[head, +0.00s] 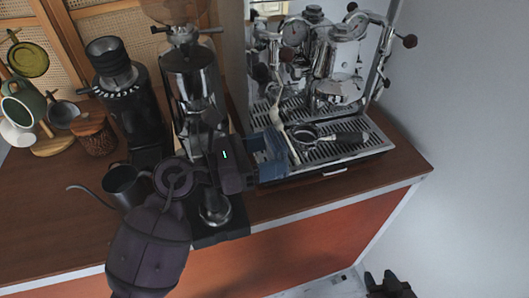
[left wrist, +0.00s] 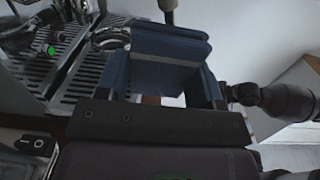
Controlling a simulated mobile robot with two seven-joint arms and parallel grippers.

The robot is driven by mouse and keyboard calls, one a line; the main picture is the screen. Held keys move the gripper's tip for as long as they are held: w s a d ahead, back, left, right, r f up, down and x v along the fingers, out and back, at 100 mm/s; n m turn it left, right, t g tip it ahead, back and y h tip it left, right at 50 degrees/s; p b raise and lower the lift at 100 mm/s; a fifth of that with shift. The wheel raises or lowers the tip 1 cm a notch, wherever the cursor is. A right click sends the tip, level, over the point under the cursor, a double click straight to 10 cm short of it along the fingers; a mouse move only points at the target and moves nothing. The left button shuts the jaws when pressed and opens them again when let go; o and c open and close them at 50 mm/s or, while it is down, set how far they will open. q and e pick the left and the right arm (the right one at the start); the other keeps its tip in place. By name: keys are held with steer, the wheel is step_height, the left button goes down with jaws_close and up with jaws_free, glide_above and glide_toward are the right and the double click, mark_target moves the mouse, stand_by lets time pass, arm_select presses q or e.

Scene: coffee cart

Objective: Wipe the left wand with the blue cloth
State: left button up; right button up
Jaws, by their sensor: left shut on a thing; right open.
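My left gripper (head: 262,161) is shut on the blue cloth (head: 270,155), at the left front corner of the espresso machine. In the left wrist view the folded blue cloth (left wrist: 170,45) spans the space ahead of the gripper. The left wand (head: 281,118) is pale and hangs down at the machine's left side. Its lower part is right by the cloth; I cannot tell whether they touch. My right gripper (head: 388,284) is open and empty, low at the right, off the cart.
The chrome espresso machine (head: 335,75) stands at the back right. A portafilter (head: 306,137) lies on its drip tray (head: 350,150). Grinders (head: 190,90), a kettle (head: 122,183) and hanging cups (head: 22,100) are on the left. The counter's front right strip (head: 385,185) is clear.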

mark_target(265, 138)
arm_select(q)
steer(key=shift+w+d+r, duration=0.1)
steer(key=shift+w+r, duration=0.15)
steer(key=shift+r, duration=0.5)
steer(key=shift+w+r+p, duration=0.25)
steer(key=shift+r+p, duration=0.1)
steer(key=shift+c, duration=0.9)
steer(key=shift+w+a+r+p, duration=0.35)
steer(key=shift+w+r, duration=0.35)
steer(key=shift+w, duration=0.05)
arm_select(e)
steer(key=shift+s+d+r, duration=0.1)
steer(key=shift+d+r, duration=0.1)
steer(key=shift+r, duration=0.45)
arm_select(q)
steer(key=shift+f, duration=0.15)
steer(key=shift+s+d+f, duration=0.15)
steer(key=shift+s+f, duration=0.1)
steer(key=shift+f, duration=0.25)
steer(key=shift+s+f+b, duration=0.3)
steer(key=shift+s, duration=0.15)
steer(key=shift+s+d+f, duration=0.25)
steer(key=shift+s+f, duration=0.3)
steer(key=shift+f, duration=0.1)
arm_select(e)
steer(key=shift+a+f, duration=0.1)
steer(key=shift+f, duration=0.2)
